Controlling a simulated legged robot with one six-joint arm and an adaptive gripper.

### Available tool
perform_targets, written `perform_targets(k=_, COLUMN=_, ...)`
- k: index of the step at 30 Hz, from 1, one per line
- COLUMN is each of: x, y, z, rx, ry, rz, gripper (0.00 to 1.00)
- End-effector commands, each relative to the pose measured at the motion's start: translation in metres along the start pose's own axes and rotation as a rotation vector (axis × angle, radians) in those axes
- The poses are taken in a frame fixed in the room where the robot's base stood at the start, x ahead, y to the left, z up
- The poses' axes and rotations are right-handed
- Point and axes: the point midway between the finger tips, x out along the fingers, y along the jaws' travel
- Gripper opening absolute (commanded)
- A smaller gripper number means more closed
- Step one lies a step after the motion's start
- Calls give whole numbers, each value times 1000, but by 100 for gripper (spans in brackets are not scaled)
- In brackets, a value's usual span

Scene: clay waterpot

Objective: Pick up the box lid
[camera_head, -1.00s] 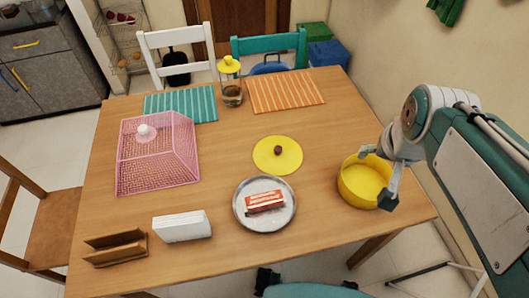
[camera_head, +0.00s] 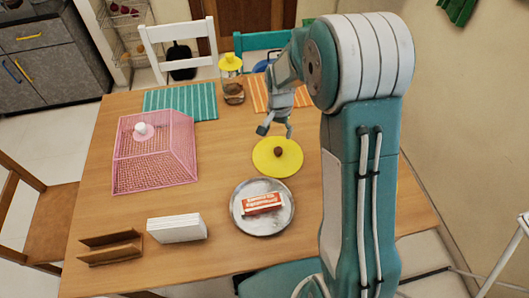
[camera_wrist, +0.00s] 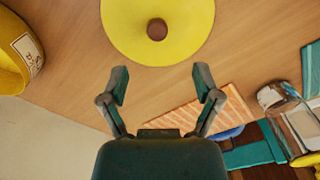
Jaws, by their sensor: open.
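The box lid (camera_head: 285,165) is a flat yellow disc with a brown knob, lying on the wooden table. In the wrist view the lid (camera_wrist: 128,30) is at the top, its knob in line with the gap between my fingers. My gripper (camera_head: 276,131) is open and empty, above the table and just beyond the lid in the head view. Its two fingers (camera_wrist: 161,85) are spread apart in the wrist view and touch nothing. The round yellow box (camera_wrist: 18,58) shows at the left of the wrist view, with a label on its side; my arm hides it in the head view.
A metal plate (camera_head: 241,214) with a red-and-white packet (camera_head: 262,203) lies nearer than the lid. A jar with a yellow top (camera_head: 232,85) stands beyond it. A pink mesh cover (camera_head: 150,176), napkins (camera_head: 177,229) and a wooden holder (camera_head: 111,246) are at left.

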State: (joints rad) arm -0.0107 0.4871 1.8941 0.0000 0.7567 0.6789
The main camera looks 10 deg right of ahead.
Motion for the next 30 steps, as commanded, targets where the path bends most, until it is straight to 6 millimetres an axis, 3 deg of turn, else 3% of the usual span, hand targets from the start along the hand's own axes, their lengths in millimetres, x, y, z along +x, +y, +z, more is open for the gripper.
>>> perform_targets(k=10, x=47, y=0, z=-1, rx=6, ry=-6, rz=5, gripper=82)
perform_targets(k=17, x=67, y=1, z=-1, rx=6, ry=-4, rz=3, gripper=82)
perform_targets(k=24, x=103, y=4, z=-3, rx=6, ry=-5, rz=4, gripper=82)
perform_targets(k=30, x=112, y=3, z=-3, rx=5, ry=-2, rz=2, gripper=82)
